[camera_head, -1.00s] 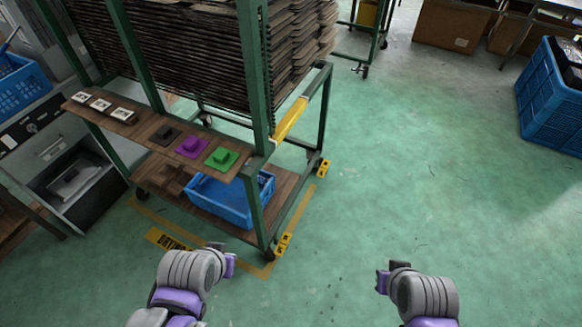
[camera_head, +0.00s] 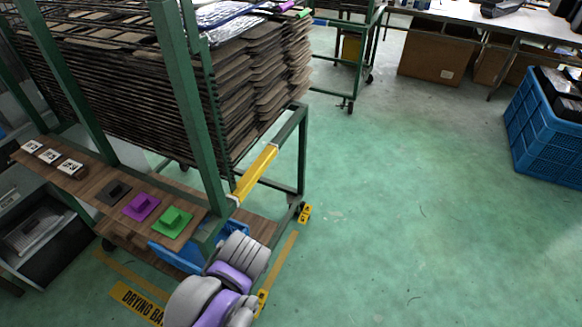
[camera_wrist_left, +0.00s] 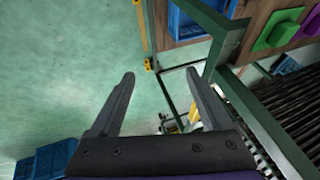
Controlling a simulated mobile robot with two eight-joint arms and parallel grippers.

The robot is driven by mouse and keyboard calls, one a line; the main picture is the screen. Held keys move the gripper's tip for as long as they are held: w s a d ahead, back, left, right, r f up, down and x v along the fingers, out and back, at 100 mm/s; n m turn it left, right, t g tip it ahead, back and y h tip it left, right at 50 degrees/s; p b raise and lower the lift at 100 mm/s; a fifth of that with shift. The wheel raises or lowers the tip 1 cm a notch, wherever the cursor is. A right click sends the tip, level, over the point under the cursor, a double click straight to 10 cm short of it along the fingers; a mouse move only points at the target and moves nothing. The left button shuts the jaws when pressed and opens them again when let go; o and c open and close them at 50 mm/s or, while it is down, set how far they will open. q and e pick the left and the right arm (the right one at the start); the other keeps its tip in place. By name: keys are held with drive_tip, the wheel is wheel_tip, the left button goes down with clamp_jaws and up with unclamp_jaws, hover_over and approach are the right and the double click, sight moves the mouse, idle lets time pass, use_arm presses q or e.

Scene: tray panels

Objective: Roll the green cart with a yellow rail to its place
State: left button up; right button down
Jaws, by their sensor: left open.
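The green cart (camera_head: 186,100) stands at the left of the head view, loaded with a tall stack of brown layered trays. Its yellow rail (camera_head: 257,172) slopes along its right end; a small yellow piece, likely the rail, shows beside the right finger in the wrist view (camera_wrist_left: 195,114). My left arm reaches up from the bottom to just below the rail; its fingers are hidden in the head view. In the wrist view my left gripper (camera_wrist_left: 160,82) is open, with floor and green frame bars beyond and nothing visibly held. My right gripper is out of view.
Yellow floor tape (camera_head: 281,262) and a wheel stop (camera_head: 305,212) lie by the cart. A side shelf (camera_head: 92,193) carries colored blocks above a blue bin (camera_head: 176,256). Another green cart (camera_head: 360,60) stands behind; a blue crate (camera_head: 540,135) is far right. Floor between is clear.

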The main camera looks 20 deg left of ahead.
use_arm(q)
drive_tip(key=w+a+f+y+b, duration=0.1)
drive_tip(key=w+a+f+b, duration=0.1)
drive_tip(key=w, duration=0.3)
drive_tip(key=m+t+y+b, duration=0.4)
drive_tip(key=y+b, duration=0.8)
drive_tip(key=b, duration=0.2)
approach(259, 176)
drive_tip(key=a, duration=0.1)
drive_tip(key=b+x, duration=0.1)
drive_tip(key=x, duration=1)
drive_tip(key=shift+w+r, duration=0.2)
use_arm(e)
wheel_tip(259, 176, down, 21)
drive_tip(key=shift+g, duration=0.4)
drive_tip(key=shift+w+d, duration=0.1)
use_arm(q)
clamp_jaws()
